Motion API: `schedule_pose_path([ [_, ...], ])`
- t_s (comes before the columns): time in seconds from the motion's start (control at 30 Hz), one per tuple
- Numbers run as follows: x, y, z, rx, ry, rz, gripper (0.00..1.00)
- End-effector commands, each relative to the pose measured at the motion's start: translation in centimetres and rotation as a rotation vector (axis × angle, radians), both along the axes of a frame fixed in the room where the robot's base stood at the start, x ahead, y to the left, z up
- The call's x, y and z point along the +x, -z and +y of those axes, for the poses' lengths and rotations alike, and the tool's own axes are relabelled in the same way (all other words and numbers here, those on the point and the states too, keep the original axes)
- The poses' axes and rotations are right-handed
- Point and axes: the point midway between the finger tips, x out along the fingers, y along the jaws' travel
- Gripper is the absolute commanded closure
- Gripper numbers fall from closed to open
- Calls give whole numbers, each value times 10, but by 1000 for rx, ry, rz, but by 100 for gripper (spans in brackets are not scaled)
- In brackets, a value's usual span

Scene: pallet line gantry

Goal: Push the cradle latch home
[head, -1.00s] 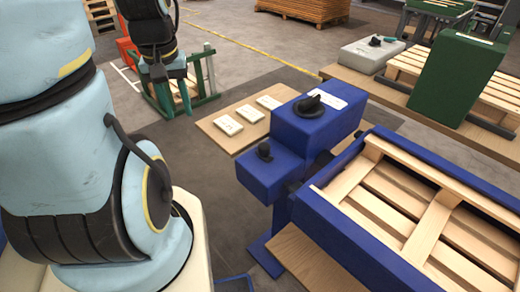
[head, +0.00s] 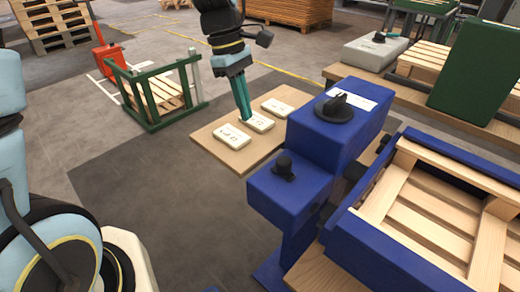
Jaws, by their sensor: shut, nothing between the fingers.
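My gripper (head: 246,117) is shut and empty. Its teal fingers point down over the wooden board, at the cream block (head: 257,122) labelled like its neighbours; I cannot tell whether the tips touch it. To its right is a blue two-step housing (head: 330,140) with a black rotary knob (head: 334,107) on its upper top and a smaller black knob (head: 284,168) on its lower step. The blue cradle (head: 400,250) holds a wooden pallet (head: 425,215) at the right. No part is clearly marked as the latch, so I cannot tell which part it is.
Two more cream blocks (head: 231,136) (head: 278,107) lie on the wooden board (head: 207,137). A green frame with a small pallet (head: 155,95) stands at left.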

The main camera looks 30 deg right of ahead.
Motion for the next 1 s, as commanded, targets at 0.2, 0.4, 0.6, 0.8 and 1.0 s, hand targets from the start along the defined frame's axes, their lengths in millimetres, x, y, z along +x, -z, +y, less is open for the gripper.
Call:
schedule_pose_path([
  [0.2,0,1,1,1,0,0,100],
  [0.4,-5,21,-1,3,0,3,100],
  [0.6,-14,59,-4,5,1,3,100],
  [0.8,-22,98,-8,5,1,3,100],
  [1.0,-47,95,-22,0,3,0,100],
])
